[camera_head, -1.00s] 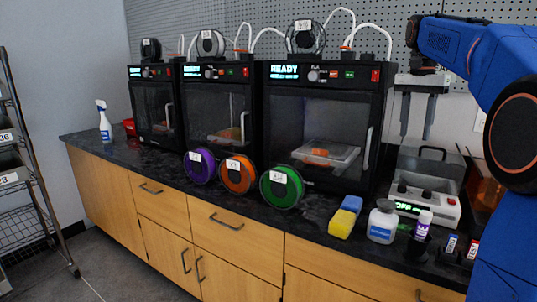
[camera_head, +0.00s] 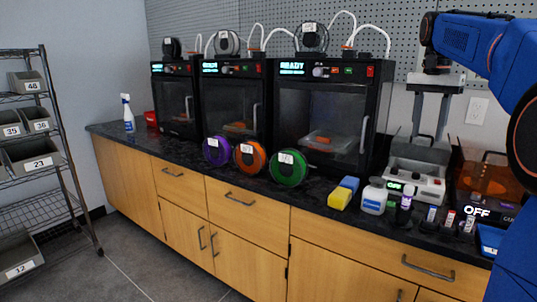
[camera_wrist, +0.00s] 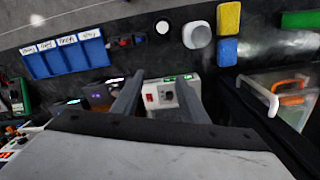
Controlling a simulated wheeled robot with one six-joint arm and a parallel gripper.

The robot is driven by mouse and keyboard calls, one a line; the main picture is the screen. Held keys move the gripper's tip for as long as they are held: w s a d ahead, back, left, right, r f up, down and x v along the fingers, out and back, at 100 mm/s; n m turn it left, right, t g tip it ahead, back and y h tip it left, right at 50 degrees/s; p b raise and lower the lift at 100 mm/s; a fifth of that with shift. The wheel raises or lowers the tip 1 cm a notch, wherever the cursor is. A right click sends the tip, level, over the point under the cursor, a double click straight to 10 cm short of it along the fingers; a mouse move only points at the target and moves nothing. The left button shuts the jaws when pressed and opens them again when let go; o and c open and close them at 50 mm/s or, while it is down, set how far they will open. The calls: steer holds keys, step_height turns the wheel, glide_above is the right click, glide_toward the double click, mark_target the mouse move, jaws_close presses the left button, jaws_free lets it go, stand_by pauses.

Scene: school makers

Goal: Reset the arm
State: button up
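My arm (camera_head: 475,45) reaches in from the right in the head view. My gripper (camera_head: 428,136) points down in front of the pegboard, above the white-and-grey machine on the counter. Its two grey fingers are apart with nothing between them. In the wrist view my gripper (camera_wrist: 160,80) also shows open and empty, with the machine's red and black controls visible between the fingers.
Black 3D printers (camera_head: 331,120) line the dark counter (camera_head: 325,200). Purple, orange and green spools (camera_head: 288,168), a sponge (camera_head: 344,193), a white bottle (camera_head: 374,197) and small tubes stand in front. A wire shelf with bins (camera_head: 30,155) is at left. Floor in front is clear.

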steer(key=s+a+f+n+t, duration=0.1)
steer(key=s+a+f+n, duration=0.2)
steer(key=s+a+f, duration=0.4)
steer(key=s+a+f+n+t, duration=0.2)
steer(key=s+a+f, duration=0.15)
steer(key=s, duration=0.55)
steer(key=s+a+f+n+t, duration=0.1)
steer(key=s+a+f+n, duration=0.1)
steer(key=s+f, duration=0.5)
steer(key=s+a+f+n+t, duration=0.1)
steer(key=s+a+f+n, duration=0.1)
steer(key=s+f, duration=0.6)
step_height(320, 180, down, 5)
steer(key=shift+r+n, duration=0.2)
steer(key=shift+n, duration=0.5)
